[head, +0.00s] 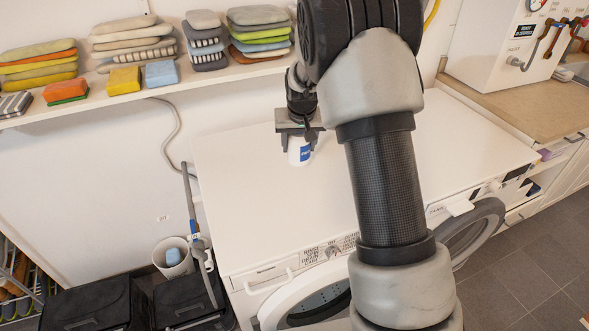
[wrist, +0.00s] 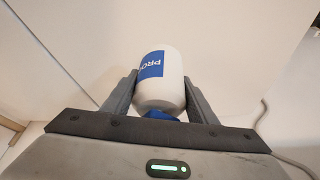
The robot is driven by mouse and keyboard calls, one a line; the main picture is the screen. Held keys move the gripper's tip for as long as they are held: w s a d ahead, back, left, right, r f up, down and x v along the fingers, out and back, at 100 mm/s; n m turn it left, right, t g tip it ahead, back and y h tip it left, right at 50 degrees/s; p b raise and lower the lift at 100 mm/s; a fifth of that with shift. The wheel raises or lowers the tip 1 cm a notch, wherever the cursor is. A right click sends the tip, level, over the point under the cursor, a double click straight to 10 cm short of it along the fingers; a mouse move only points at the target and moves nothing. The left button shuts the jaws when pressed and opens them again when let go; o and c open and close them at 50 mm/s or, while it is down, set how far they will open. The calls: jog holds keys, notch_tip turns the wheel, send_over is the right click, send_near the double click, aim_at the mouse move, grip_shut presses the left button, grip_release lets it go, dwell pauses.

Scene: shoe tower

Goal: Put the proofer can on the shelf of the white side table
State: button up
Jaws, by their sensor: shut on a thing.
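The proofer can (head: 300,153) is a small white cylinder with a blue label. It is on or just above the white machine top (head: 255,200) near the back wall; I cannot tell whether it touches. My gripper (head: 298,132) is over it and pointing down in the head view. In the wrist view the can (wrist: 165,85) is between the two dark fingers of my gripper (wrist: 161,97), which are shut on its sides. A blue part shows at the can's near end. I cannot identify a white side table with a shelf in either view.
A wall shelf (head: 150,89) with stacked cloths and sponges runs behind at the left. Two front-loading machines stand under the white top, one door (head: 474,230) open. Black boxes (head: 100,306) and a bin (head: 172,258) are on the floor at left. The top around the can is clear.

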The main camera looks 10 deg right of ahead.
notch_tip(320, 180, down, 8)
jog(key=shift+r, duration=0.25)
jog(key=shift+f, duration=0.15)
jog(key=o, duration=1.3)
